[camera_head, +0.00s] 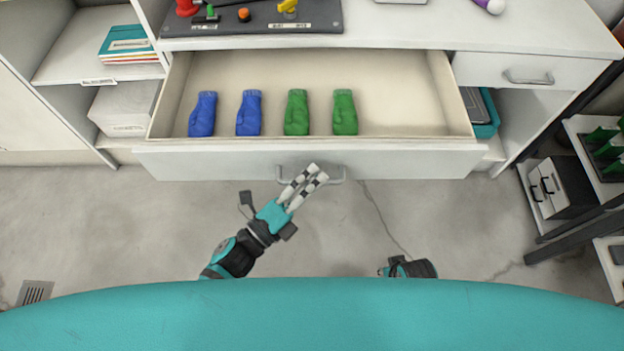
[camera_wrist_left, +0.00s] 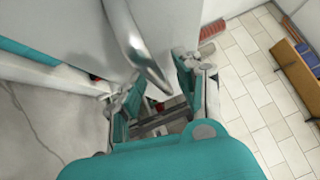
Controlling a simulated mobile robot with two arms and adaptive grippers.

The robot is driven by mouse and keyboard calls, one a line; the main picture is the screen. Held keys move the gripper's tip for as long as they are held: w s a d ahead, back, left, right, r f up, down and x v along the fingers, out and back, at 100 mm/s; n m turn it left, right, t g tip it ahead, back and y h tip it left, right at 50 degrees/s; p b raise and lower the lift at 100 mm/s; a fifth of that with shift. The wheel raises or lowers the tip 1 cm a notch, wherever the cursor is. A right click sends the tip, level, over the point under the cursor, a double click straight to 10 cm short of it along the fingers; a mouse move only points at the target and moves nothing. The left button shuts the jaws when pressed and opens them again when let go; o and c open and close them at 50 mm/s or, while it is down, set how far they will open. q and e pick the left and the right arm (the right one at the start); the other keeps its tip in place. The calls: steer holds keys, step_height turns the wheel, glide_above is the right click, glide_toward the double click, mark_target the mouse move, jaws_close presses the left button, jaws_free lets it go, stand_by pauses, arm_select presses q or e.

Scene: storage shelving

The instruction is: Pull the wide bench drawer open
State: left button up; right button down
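The wide bench drawer (camera_head: 400,162) is pulled well out from under the worktop in the head view, its inside showing. Two blue gloves (camera_head: 226,113) and two green gloves (camera_head: 320,112) lie in a row in it. A metal bar handle (camera_head: 340,182) is on its front. My left gripper (camera_head: 320,172) is at that handle, its fingertips partly covering it. In the left wrist view the handle (camera_wrist_left: 138,42) runs between the two fingers, with gaps showing beside it, so the gripper looks open around it. My right gripper (camera_head: 388,270) is low near my body, mostly hidden.
A smaller shut drawer (camera_head: 530,76) is at the right of the bench. Above, the worktop carries a dark board (camera_head: 255,24) with coloured knobs. Left shelves hold books (camera_head: 128,43) and a white box (camera_head: 124,108). A dark rack (camera_head: 590,190) stands at the right. The floor before the drawer is clear.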

arm_select(q)
steer(key=v, duration=1.2)
